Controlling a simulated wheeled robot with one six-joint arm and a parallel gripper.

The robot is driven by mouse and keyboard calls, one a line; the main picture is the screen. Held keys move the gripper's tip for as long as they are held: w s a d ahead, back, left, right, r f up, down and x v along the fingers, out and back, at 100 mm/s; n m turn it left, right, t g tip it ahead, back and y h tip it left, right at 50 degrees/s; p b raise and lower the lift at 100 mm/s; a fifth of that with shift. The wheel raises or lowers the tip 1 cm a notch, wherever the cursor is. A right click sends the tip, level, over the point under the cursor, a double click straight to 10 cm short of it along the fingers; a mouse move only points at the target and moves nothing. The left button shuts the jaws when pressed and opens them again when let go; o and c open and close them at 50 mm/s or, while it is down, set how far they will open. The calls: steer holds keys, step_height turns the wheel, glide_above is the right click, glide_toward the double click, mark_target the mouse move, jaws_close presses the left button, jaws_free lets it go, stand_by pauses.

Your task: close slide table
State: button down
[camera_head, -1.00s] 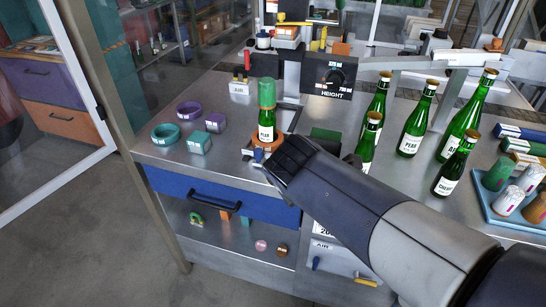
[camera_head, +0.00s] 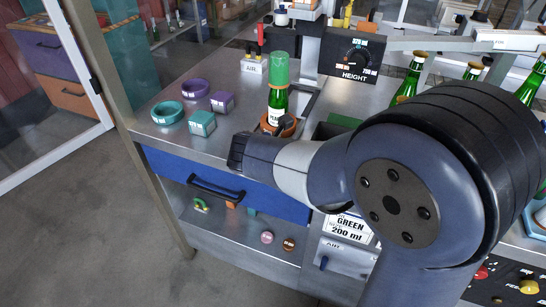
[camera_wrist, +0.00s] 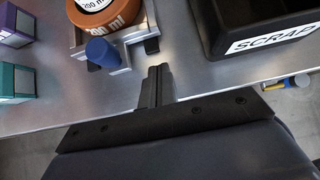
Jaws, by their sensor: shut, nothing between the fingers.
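The slide table (camera_wrist: 121,62) is a metal carriage, seen at the top left of the wrist view. It carries an orange ring holder (camera_wrist: 108,20) marked 200 ml and has a blue knob (camera_wrist: 102,52) at its front corner. In the head view a green bottle (camera_head: 277,108) with a green foil cap stands upright in the holder. My gripper (camera_wrist: 158,72) is shut and empty, just in front of the carriage's near right corner; I cannot tell if it touches. In the head view my gripper (camera_head: 238,151) is at the bench's front edge; my arm hides part of the bench.
A black SCRAP bin (camera_wrist: 250,30) stands to the right of the carriage. Teal and purple rings (camera_head: 167,112) and small boxes (camera_head: 202,123) lie to the left. A blue drawer (camera_head: 230,188) is below the bench edge. Several bottles (camera_head: 408,85) stand behind my arm.

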steer(key=shift+w+d+f+p, duration=0.1)
steer(key=shift+w+d+p, duration=0.25)
steer(key=shift+w, duration=0.7)
steer(key=shift+w+d+f+p, duration=0.15)
steer(key=shift+w+d, duration=0.3)
steer(key=shift+w, duration=0.55)
steer(key=shift+r, duration=0.1)
